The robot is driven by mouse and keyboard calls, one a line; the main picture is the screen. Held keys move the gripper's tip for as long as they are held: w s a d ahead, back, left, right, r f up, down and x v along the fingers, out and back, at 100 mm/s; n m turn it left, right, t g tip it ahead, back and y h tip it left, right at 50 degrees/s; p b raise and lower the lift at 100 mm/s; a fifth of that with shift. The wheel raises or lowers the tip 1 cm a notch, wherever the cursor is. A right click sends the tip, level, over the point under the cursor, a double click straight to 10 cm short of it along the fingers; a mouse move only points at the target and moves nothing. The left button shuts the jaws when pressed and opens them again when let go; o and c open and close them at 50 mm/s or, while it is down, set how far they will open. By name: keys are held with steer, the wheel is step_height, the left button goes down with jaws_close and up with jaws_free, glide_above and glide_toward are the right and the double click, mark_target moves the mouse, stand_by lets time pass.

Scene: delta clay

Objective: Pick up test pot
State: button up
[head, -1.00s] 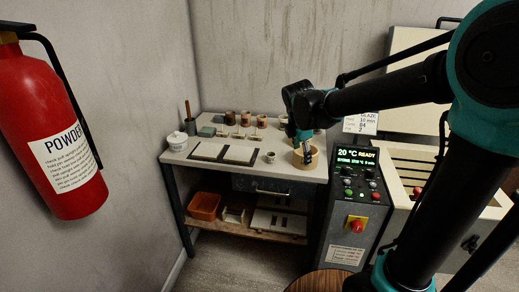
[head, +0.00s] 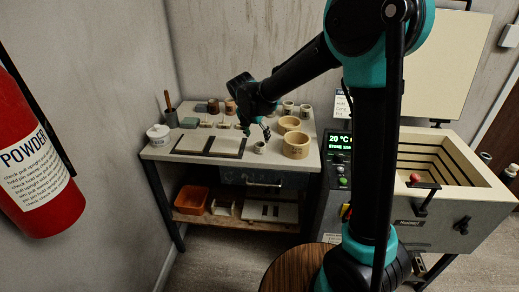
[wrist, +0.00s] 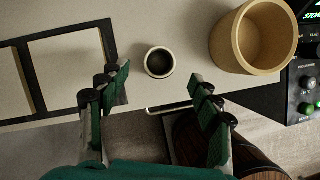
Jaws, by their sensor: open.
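A small pale pot with a dark inside, which I take to be the test pot (head: 260,147), stands upright near the front edge of the table. In the wrist view the same test pot (wrist: 149,66) lies ahead of the gap between my fingers. My gripper (wrist: 158,98) is open and empty, with a green-padded finger to either side of the gap. In the head view my gripper (head: 257,130) hangs above and close to the pot. I cannot tell the exact height between them.
A larger tan bowl (head: 296,150) stands just right of the pot; it also shows in the wrist view (wrist: 222,45). Dark-framed tiles (head: 228,148) lie to the left. Several cups stand behind. A control panel (head: 338,160) and an open kiln (head: 448,165) are at the right.

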mark_target(260, 144)
steer(key=shift+x, duration=3.5)
steer(key=shift+s, duration=0.1)
steer(key=c, duration=1.1)
